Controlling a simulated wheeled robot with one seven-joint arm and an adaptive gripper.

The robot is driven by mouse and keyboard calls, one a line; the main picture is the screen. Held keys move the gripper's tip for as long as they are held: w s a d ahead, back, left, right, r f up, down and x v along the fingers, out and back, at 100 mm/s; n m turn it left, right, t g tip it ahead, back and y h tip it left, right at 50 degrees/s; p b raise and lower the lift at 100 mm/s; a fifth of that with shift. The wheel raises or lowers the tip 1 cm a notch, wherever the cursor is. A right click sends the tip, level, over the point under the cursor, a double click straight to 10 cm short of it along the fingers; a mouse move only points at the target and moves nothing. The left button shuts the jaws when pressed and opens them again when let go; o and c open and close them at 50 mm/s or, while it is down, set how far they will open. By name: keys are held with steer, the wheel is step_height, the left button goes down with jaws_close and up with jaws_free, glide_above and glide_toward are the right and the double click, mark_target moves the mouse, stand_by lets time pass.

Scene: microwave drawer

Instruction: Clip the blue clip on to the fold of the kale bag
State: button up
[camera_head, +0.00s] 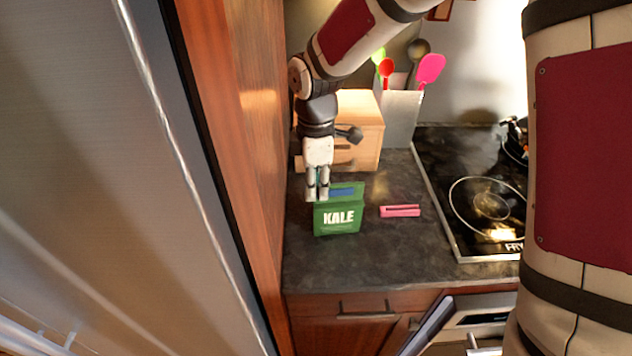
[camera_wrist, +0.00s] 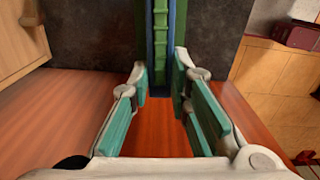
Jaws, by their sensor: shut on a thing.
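The green kale bag (camera_head: 338,218) stands upright on the dark counter, its white KALE label facing the camera. The blue clip (camera_head: 343,191) lies along the bag's top. In the wrist view, thin blue edges of the clip (camera_wrist: 172,50) run along both sides of the bag's green fold (camera_wrist: 161,45), so it appears to straddle the fold. My gripper (camera_head: 317,195) points down at the bag's upper left corner. Its teal-padded fingers (camera_wrist: 158,85) are shut on the near end of the clip. Whether the clip grips the fold tightly cannot be told.
A pink clip (camera_head: 400,211) lies on the counter right of the bag. A wooden box (camera_head: 365,130) and a utensil holder (camera_head: 398,120) stand behind. A black cooktop (camera_head: 480,180) is at the right. A wooden panel (camera_head: 245,150) stands close at the left.

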steer(key=o, duration=1.3)
steer(key=shift+r, duration=0.1)
steer(key=shift+r+p, duration=1.25)
steer(key=shift+r, duration=2.65)
